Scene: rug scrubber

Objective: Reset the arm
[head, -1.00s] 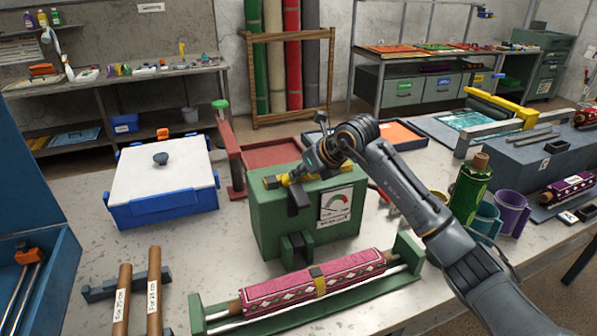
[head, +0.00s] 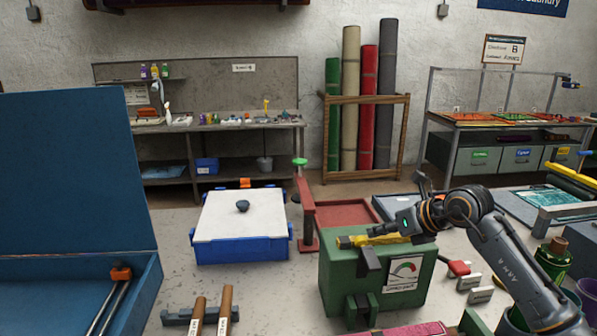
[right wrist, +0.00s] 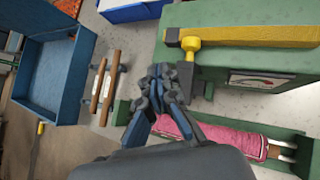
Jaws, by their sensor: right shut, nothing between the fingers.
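My right arm reaches in from the right in the head view. Its gripper (head: 376,231) is over the top of the green box with the gauge (head: 340,270), close to the yellow bar (head: 352,242). In the right wrist view the gripper (right wrist: 160,76) is shut and empty, beside the yellow bar (right wrist: 250,37) and the green box (right wrist: 215,14). Whether it touches the bar or box cannot be told. My left gripper is out of view.
A rolled pink rug (right wrist: 215,140) lies in a green cradle in front of the box. A white-topped blue tub (head: 240,248) and an open blue case (head: 75,185) stand to the left. A green container (head: 553,258) stands right.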

